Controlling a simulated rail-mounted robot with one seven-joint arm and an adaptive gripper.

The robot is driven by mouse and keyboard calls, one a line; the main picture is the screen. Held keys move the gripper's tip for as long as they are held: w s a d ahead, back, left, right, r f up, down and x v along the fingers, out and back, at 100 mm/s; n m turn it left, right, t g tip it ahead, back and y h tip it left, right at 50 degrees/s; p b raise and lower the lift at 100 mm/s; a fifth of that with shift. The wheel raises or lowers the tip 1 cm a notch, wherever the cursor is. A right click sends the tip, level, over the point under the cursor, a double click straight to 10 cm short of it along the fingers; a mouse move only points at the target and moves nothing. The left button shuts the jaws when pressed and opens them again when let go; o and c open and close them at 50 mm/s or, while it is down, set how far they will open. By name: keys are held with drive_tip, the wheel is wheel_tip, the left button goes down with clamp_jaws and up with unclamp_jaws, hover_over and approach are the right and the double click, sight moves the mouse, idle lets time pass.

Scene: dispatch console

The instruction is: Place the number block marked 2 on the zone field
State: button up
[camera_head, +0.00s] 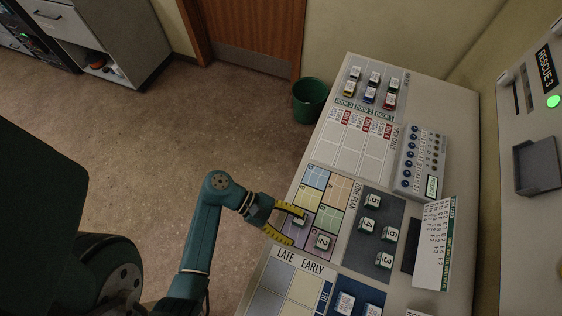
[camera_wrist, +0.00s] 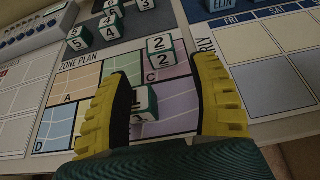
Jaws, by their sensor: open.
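The block marked 2 (camera_head: 323,241) is a white-faced green block at the lower right of the coloured zone plan (camera_head: 316,177). In the wrist view, block 2 (camera_wrist: 161,57) stands beyond the fingers, beside the letter C. My gripper (camera_head: 288,224) is low over the purple part of the plan, its yellow-and-black fingers open. In the wrist view, a block marked 1 (camera_wrist: 144,101) is between the fingers (camera_wrist: 166,105), with space visible on the right side. In the head view that block is partly hidden by a finger.
Blocks 5, 4, 6 and 3 sit on a dark pad (camera_head: 360,252) right of the plan. The LATE/EARLY grid (camera_head: 303,290) adjoins below. A knob panel (camera_head: 421,160), a printed card (camera_head: 434,240) and toy vehicles (camera_head: 370,94) are farther off. The plan's upper fields are bare.

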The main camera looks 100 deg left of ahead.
drive_tip(key=v, duration=0.4)
drive_tip(key=shift+w, duration=0.15)
